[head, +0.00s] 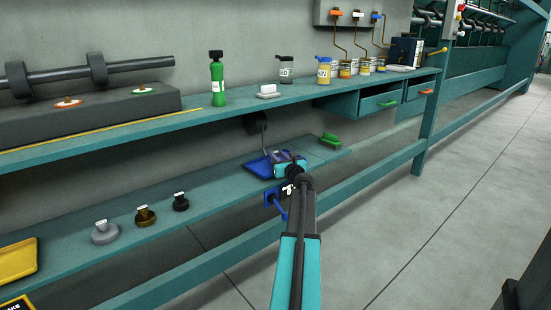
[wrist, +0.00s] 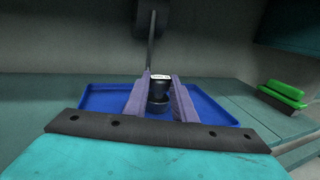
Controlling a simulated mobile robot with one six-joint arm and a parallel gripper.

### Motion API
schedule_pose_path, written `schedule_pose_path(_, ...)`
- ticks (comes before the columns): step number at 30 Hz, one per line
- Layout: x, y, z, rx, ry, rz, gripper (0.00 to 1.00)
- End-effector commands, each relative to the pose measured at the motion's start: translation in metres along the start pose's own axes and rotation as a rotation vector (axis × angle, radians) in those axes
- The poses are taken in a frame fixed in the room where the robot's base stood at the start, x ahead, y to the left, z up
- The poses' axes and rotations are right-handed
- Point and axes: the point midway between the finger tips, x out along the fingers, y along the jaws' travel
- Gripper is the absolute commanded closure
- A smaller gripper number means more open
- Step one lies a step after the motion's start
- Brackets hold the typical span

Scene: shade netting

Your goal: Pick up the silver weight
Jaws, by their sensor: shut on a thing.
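The silver weight (head: 104,232), a round grey piece with a pale tag on top, stands on the lower shelf at the left in the head view. A bronze weight (head: 145,216) and a black weight (head: 180,202) stand to its right. My gripper (wrist: 159,88) is well to the right of them, over the blue tray (wrist: 100,97). It is shut on a dark round piece (wrist: 158,104) with a whitish top, seen between the fingers. I cannot tell whether this piece touches the tray. The arm partly hides the tray (head: 258,167) in the head view.
The upper shelf (head: 230,113) overhangs the lower one (head: 80,258). A green brush-like object (head: 331,139) lies right of the tray, and a yellow tray (head: 17,260) at far left. A rail (head: 205,270) runs along the front. The shelf between weights and tray is clear.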

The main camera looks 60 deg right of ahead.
Motion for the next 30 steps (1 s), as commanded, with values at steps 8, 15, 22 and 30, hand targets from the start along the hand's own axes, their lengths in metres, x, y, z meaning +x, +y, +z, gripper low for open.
schedule_pose_path(8,0.000,0.000,0.023,0.000,-0.002,0.000,1.00)
schedule_pose_path(15,-0.013,0.001,0.037,0.000,-0.001,-0.001,1.00)
schedule_pose_path(22,-0.043,0.002,0.040,0.001,-0.001,-0.002,1.00)
schedule_pose_path(30,-0.083,0.003,0.043,0.001,-0.001,-0.002,1.00)
